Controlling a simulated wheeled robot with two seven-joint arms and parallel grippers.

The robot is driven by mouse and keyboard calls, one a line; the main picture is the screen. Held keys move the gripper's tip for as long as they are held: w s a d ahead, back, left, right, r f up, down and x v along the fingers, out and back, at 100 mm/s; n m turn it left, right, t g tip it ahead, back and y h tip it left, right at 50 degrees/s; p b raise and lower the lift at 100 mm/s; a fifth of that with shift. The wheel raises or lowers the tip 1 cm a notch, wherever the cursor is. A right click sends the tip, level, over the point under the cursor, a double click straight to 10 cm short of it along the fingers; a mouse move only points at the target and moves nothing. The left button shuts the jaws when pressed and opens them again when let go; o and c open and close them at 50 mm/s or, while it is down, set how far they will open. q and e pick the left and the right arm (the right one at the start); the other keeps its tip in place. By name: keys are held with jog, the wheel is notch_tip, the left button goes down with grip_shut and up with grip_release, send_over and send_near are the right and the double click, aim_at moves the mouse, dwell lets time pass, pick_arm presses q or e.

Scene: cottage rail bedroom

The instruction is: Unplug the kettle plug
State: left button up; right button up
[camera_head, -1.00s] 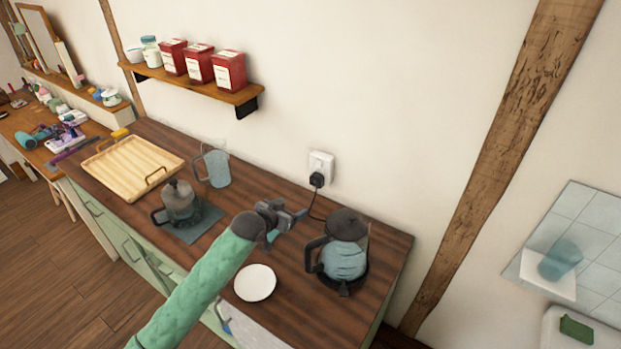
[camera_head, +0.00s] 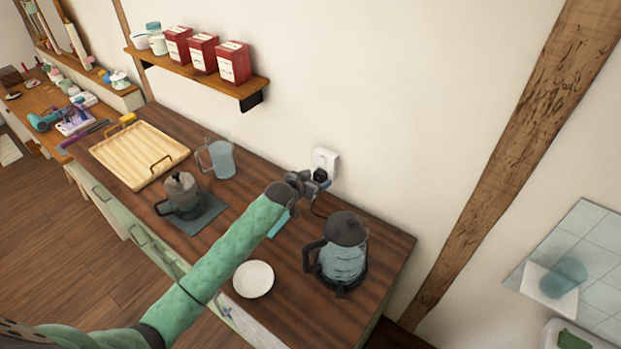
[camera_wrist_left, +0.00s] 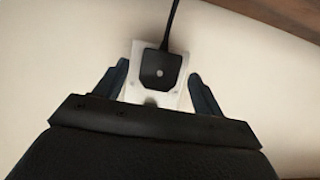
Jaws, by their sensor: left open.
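The black kettle plug (camera_head: 321,176) sits in the white wall socket (camera_head: 327,159) above the counter. In the left wrist view, the plug (camera_wrist_left: 160,70) lies between the two fingers, with its cord running up the picture and the socket plate (camera_wrist_left: 143,50) behind it. My left gripper (camera_head: 318,186) is at the socket. It is open, one finger on each side of the plug, with gaps showing between fingers and plug. The kettle (camera_head: 343,252), with a dark lid and black handle, stands on the counter to the right. My right gripper is not in view.
On the counter (camera_head: 310,232) are a white plate (camera_head: 254,279), a moka pot (camera_head: 182,194) on a dark mat, a glass jug (camera_head: 221,160) and a wooden tray (camera_head: 138,154). A shelf (camera_head: 205,73) with red tins hangs to the upper left.

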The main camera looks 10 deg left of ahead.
pick_arm(q)
jog(key=shift+w+d+f, duration=0.15)
jog(key=shift+w+f, duration=0.05)
jog(key=shift+w, duration=0.1)
jog(key=c, duration=1.1)
jog(key=shift+s, duration=0.15)
jog(key=shift+s, duration=0.1)
jog(key=shift+s+a, duration=0.35)
jog(key=shift+s, duration=0.4)
jog(key=shift+s+a, duration=0.35)
jog(key=shift+s, duration=0.45)
jog(key=shift+s+a, duration=0.35)
jog(key=shift+s, duration=0.4)
